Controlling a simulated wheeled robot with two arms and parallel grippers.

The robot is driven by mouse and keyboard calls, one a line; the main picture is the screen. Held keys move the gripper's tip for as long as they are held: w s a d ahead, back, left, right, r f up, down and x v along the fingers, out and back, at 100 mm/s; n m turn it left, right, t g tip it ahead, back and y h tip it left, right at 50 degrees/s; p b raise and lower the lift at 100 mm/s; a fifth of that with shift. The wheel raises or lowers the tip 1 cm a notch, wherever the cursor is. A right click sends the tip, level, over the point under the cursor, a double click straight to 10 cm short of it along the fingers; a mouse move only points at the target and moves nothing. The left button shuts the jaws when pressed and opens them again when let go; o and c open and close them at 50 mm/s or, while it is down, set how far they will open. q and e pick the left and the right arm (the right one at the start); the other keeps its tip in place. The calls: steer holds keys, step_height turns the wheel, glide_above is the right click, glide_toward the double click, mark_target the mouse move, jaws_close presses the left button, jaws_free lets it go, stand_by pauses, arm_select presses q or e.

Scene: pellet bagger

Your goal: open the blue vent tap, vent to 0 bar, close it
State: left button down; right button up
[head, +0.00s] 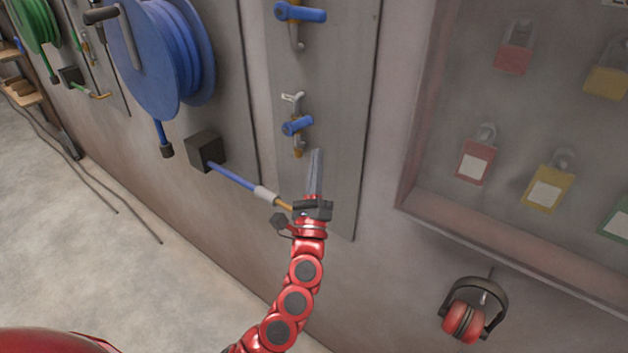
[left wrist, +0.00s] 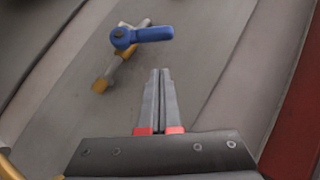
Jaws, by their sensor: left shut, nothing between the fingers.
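Two blue-handled taps are mounted on a grey wall panel (head: 345,110) in the head view. The lower, smaller blue tap (head: 297,126) has its handle lying across its body, with a brass outlet below. The left wrist view shows a blue tap (left wrist: 142,36) with its handle pointing right and a brass end (left wrist: 100,85) at lower left. My left gripper (head: 317,153) is shut and empty, its fingers pointing up, just below and right of the lower tap and apart from it. Its fingertips (left wrist: 160,72) also show below the handle in the left wrist view. My right gripper is out of view. No pressure gauge is readable.
The upper, larger blue tap (head: 300,13) is above. A blue hose reel (head: 165,50) hangs at left. A black box (head: 205,150) carries a blue lance (head: 232,177) reaching close to my left wrist. A padlock cabinet (head: 415,170) and red ear defenders (head: 464,318) are at right.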

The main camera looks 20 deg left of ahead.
mark_target(298, 125)
arm_select(q)
steer(key=a+r+p, duration=0.1)
steer(key=w+a+r+p, duration=0.1)
steer(key=r, duration=0.1)
steer(key=shift+w+a+r, duration=0.1)
steer(key=shift+a+r, duration=0.05)
steer(key=shift+r, duration=0.05)
stand_by(0.3)
